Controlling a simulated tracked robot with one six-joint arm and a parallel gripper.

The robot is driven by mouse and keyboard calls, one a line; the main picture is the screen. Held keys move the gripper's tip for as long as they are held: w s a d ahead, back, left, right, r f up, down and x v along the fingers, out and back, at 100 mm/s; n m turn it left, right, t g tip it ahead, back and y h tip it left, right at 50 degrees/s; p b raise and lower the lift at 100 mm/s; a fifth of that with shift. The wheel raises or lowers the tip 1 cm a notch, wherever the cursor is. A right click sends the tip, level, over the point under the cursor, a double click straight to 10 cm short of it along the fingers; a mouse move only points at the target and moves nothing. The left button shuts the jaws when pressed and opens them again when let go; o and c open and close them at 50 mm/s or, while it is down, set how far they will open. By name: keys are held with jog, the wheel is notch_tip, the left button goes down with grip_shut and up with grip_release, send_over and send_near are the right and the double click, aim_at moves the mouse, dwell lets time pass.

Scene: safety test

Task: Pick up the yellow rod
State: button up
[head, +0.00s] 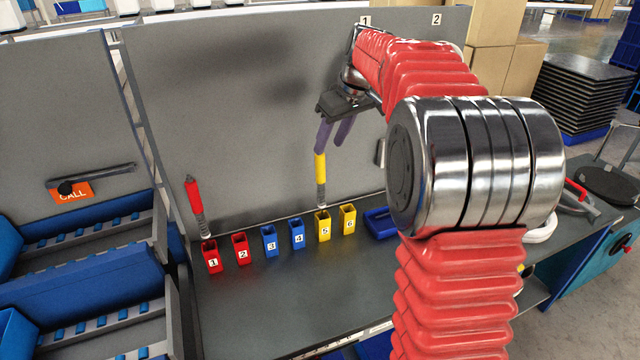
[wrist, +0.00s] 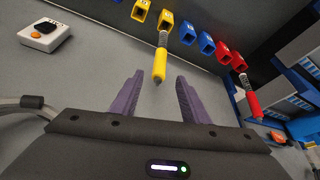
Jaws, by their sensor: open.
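The yellow rod (head: 320,168) stands upright with its spring-like lower part in the yellow holder marked 5 (head: 323,228). In the wrist view the yellow rod (wrist: 159,66) shows between my two purple fingers, with clear space on both sides. My gripper (head: 329,146) is open and empty, its fingers pointing down at the rod's top end. In the wrist view my gripper (wrist: 160,78) has its fingertips apart, either side of the rod's end. I cannot tell exactly how deep the rod's end reaches between them.
A red rod (head: 194,196) stands in the red holder marked 1 (head: 212,258). Blue holders (head: 269,242) and the yellow holder 6 (head: 347,219) share the row. A grey panel (head: 240,110) rises behind. A white box with an orange button (wrist: 45,36) lies on the bench.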

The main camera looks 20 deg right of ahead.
aim_at(322, 160)
jog(key=shift+f, duration=0.1)
jog(key=x, duration=0.8)
jog(key=shift+w+f, duration=0.1)
jog(key=shift+f, duration=0.1)
jog(key=shift+a+f, duration=0.1)
jog(key=shift+x, duration=2.5)
jog(key=shift+w, duration=0.15)
jog(key=shift+c, duration=0.7)
grip_shut()
